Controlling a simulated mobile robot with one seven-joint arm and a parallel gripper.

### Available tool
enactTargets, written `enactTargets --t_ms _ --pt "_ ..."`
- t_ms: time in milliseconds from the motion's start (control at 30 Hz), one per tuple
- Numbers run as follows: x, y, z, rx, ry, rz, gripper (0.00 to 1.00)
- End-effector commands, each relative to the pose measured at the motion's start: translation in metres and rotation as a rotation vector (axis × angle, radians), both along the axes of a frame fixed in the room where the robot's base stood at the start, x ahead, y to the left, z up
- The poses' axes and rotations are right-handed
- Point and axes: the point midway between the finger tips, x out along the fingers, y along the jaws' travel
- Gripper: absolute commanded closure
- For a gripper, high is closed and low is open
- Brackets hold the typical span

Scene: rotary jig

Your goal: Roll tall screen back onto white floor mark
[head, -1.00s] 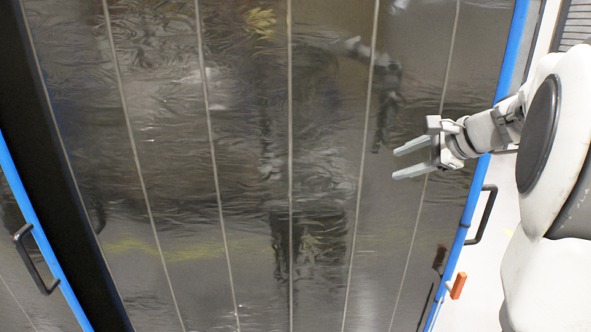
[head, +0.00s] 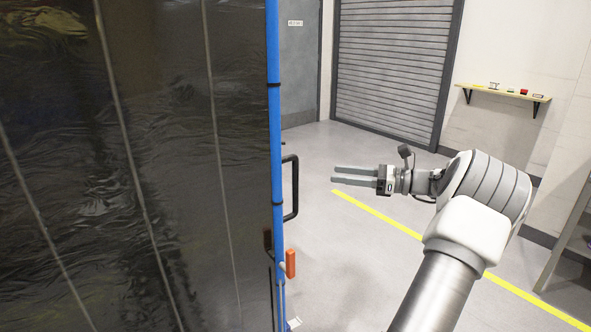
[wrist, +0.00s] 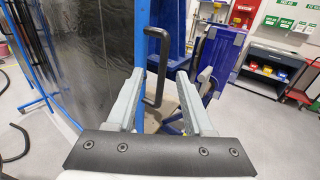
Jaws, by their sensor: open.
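The tall screen (head: 120,170) is a dark, glossy curtain panel in a blue frame and fills the left of the head view. Its black handle (head: 291,188) sticks out from the right blue post. An orange grip (head: 290,263) hangs low on that post. My gripper (head: 335,174) is open and empty, to the right of the handle in the head view, fingers pointing left. In the wrist view the handle (wrist: 157,65) stands beyond and between my open fingers (wrist: 160,95); I cannot tell that it touches them. The white floor mark is not clearly seen.
A yellow floor line (head: 400,226) runs along the floor at right. A roller shutter (head: 395,70) and a small shelf (head: 505,93) are at the back. Blue framed equipment (wrist: 215,55) stands beyond the handle in the wrist view. Floor right of the screen looks clear.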

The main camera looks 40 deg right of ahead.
Motion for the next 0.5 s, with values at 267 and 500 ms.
enactTargets --t_ms 267,500 --pt "0.002 -0.002 -0.007 0.025 -0.023 -0.008 0.48" --pt "0.045 0.021 -0.007 0.025 -0.021 -0.006 0.48"
